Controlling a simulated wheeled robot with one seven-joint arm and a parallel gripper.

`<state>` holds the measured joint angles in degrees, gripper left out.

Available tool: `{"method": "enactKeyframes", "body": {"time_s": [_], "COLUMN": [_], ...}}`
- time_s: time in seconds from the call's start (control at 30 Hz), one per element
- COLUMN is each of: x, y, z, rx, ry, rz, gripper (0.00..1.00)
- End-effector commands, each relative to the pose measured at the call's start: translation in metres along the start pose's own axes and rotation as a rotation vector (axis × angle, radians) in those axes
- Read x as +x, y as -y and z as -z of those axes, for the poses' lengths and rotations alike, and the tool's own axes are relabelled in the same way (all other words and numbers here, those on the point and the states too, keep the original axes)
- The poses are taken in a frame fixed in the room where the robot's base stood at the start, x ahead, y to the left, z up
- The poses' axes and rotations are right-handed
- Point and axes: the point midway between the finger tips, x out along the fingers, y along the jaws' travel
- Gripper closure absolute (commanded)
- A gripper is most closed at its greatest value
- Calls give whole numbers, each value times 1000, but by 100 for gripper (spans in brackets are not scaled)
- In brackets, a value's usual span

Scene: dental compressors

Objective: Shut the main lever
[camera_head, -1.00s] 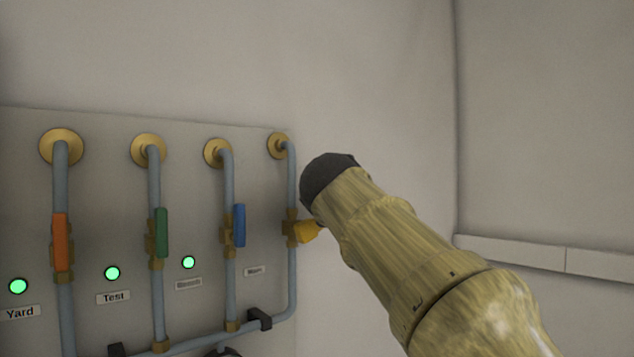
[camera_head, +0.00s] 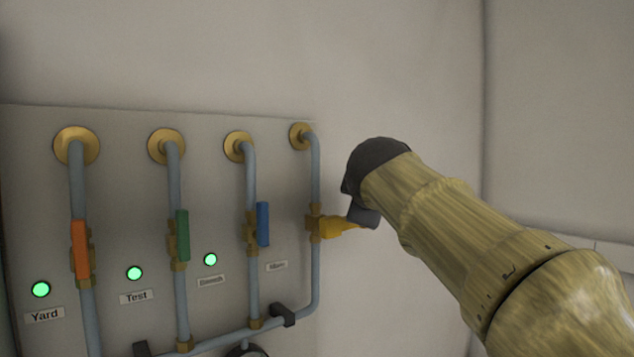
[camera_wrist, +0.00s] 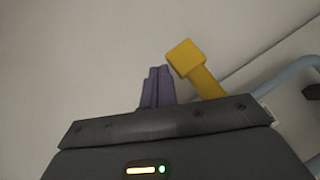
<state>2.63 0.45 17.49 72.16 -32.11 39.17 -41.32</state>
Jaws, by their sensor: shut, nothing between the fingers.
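The yellow lever (camera_head: 340,228) is on the rightmost pipe, nearest the small label that seems to read Main (camera_head: 277,266). It stands out across its pipe, to the right in the head view. In the wrist view the yellow lever (camera_wrist: 187,60), with a block-like end, is just right of my fingers. My gripper (camera_wrist: 157,72) is shut and empty, its purple fingers side by side. In the head view my gripper (camera_head: 364,215) is at the lever's outer end, mostly hidden by my arm. I cannot tell whether they touch.
Orange (camera_head: 79,249), green (camera_head: 182,235) and blue (camera_head: 262,224) levers lie along their upright pipes to the left. Green lamps glow beside the Yard (camera_head: 41,289), Test (camera_head: 134,273) and third (camera_head: 210,259) labels. Bare wall is to the right of the panel.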

Motion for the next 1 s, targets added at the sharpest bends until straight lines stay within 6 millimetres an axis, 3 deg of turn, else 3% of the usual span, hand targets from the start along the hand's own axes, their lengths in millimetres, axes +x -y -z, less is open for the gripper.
{"method": "enactKeyframes", "body": {"time_s": [0.37,0.8,1.0], "x": [-1,-12,-34], "y": [-4,-42,-58], "z": [0,12,0], "rx": [0,0,4], "ry": [2,2,2], "rz": [-1,0,-5], "gripper": [100,100,100]}}
